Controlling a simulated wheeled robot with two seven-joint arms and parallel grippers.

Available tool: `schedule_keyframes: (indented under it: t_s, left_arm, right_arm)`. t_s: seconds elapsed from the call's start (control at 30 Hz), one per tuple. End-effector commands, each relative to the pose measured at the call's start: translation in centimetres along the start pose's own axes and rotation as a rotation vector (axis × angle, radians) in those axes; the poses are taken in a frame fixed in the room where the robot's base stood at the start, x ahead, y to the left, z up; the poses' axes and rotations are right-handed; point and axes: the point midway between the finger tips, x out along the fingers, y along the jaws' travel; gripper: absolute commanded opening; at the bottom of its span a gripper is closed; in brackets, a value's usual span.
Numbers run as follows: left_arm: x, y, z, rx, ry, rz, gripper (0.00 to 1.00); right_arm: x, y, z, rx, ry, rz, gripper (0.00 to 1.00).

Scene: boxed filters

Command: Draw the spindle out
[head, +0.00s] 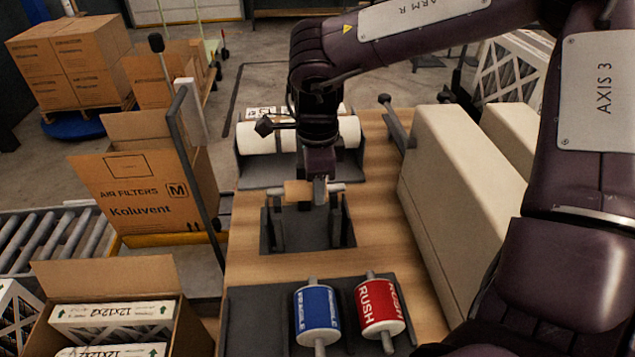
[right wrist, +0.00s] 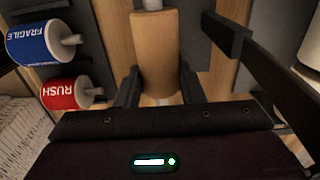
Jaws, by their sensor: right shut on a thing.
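The spindle is a thin grey rod; its left end (head: 277,189) and right end (head: 339,187) show in the head view. A bare brown core (head: 297,193) sits around it. They lie across the dark stand (head: 268,240) on the wooden table. My right gripper (head: 320,190) is at the spindle's right part, beside the core, and is shut on the spindle. In the right wrist view, the brown core (right wrist: 154,50) lies just beyond my right gripper (right wrist: 160,92), with the spindle (right wrist: 152,4) showing at its far end. My left gripper is out of view.
A blue FRAGILE roll (head: 318,312) and a red RUSH roll (head: 379,305) lie on a dark rack at the front. A large white roll (head: 262,138) lies behind the stand. A beige housing (head: 460,190) stands at right. Open filter cartons (head: 135,197) stand at left.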

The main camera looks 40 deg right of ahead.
Motion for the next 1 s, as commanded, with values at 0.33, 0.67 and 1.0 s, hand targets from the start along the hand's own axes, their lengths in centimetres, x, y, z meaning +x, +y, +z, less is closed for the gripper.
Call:
schedule_keyframes:
  t_s: [0.33, 0.67, 1.0]
  left_arm:
    - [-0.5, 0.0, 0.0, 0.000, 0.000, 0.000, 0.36]
    - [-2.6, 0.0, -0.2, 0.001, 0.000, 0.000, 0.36]
    - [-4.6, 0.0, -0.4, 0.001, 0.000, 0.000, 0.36]
  right_arm:
    - [-0.7, 0.0, 0.0, 0.000, -0.001, -0.002, 0.05]
    - [-3.4, -0.1, 0.0, 0.000, 0.000, -0.003, 0.05]
    - [-6.1, 0.0, 0.0, 0.000, 0.000, -0.002, 0.05]
